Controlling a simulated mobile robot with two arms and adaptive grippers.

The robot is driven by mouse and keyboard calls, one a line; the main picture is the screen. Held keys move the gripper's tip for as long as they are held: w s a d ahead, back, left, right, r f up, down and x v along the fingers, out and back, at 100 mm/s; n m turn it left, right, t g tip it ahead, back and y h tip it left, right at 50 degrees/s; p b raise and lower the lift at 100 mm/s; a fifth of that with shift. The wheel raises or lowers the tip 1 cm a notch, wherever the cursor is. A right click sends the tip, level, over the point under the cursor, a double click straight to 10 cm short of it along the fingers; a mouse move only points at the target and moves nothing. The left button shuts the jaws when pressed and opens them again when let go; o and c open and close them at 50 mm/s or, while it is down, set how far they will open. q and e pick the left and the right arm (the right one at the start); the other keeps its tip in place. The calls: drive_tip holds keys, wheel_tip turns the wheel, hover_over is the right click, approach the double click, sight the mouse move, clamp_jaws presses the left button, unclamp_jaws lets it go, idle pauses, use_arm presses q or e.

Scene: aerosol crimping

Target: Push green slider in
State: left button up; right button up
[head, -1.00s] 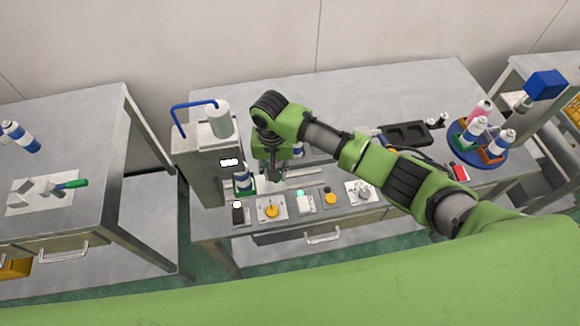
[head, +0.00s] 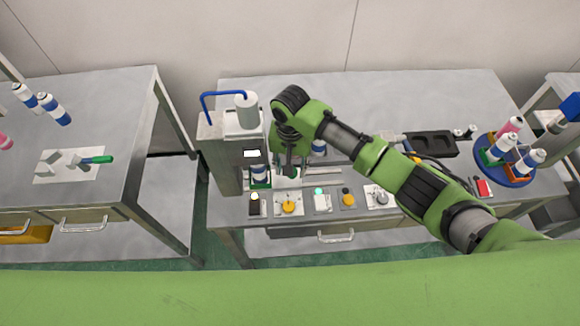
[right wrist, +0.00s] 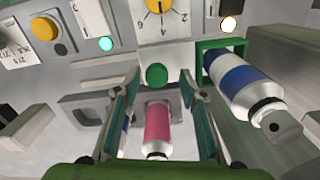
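A round green knob (right wrist: 157,75) sits on a grey block in the right wrist view, between and just beyond my fingers. I take it as the green slider's handle, but cannot be sure. A pink can (right wrist: 158,128) stands just in front of it, between the fingers. My right gripper (right wrist: 157,100) is open, its fingers apart on either side, with no clear contact. In the head view, my right gripper (head: 290,165) points down at the bench beside the press, and the arm hides much of this spot. My left gripper is not in view.
A green square holder (right wrist: 205,46) with a blue-and-white can (right wrist: 246,78) is close beside my right gripper. Control panels with a yellow dial (head: 289,208) line the bench's front edge. The press column (head: 222,155) stands left. A round blue rack (head: 512,180) of cans is right.

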wheel_tip(320, 180, up, 12)
drive_tip(key=shift+a+f, duration=0.15)
idle(0.7)
